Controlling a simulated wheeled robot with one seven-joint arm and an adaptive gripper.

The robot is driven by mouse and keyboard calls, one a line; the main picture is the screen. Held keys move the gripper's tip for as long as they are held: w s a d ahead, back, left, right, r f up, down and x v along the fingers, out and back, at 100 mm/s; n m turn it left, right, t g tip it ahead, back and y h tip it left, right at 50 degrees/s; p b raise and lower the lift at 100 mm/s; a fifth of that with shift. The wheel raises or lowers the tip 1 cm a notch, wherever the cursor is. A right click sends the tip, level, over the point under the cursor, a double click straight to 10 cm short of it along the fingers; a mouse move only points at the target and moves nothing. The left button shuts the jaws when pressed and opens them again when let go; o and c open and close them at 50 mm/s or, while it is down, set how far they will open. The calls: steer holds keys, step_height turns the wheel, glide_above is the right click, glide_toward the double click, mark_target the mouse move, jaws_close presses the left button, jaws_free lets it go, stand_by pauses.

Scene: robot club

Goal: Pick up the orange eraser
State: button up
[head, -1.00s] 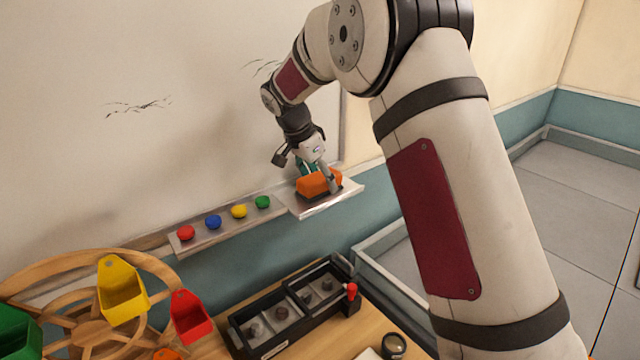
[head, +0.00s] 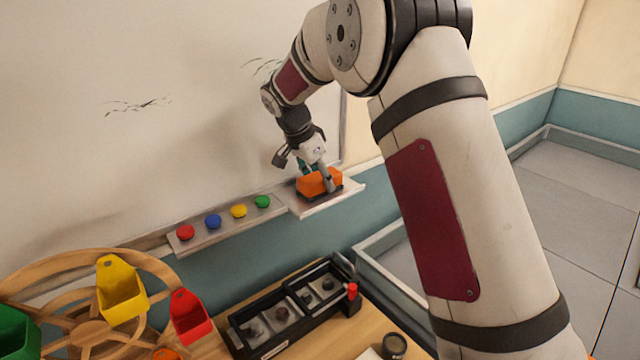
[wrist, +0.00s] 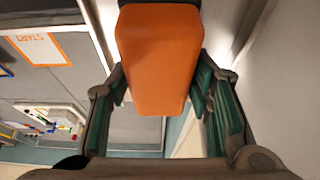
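The orange eraser (head: 319,184), a block with a dark underside, rests on the right part of the metal ledge below the whiteboard. The far finger is mostly hidden behind the eraser in the head view.
Red, blue, yellow and green (head: 262,201) round pieces lie on the ledge (head: 225,234) left of the eraser. The whiteboard (head: 180,130) stands close behind. Below are a black compartment box (head: 268,347), a wooden wheel (head: 92,333) with coloured bins and a table.

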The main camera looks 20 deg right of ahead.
mark_target(319, 174)
steer(key=c, duration=0.4)
steer(key=shift+r, duration=0.5)
step_height(319, 174, up, 3)
steer(key=shift+w+r+b, duration=0.1)
steer(key=shift+w+b, duration=0.05)
steer(key=shift+b, duration=0.45)
steer(key=s+d+r, duration=0.1)
steer(key=s, duration=1.5)
steer(key=shift+d+r+b, duration=0.15)
steer(key=shift+b, duration=0.2)
steer(key=shift+s, duration=0.1)
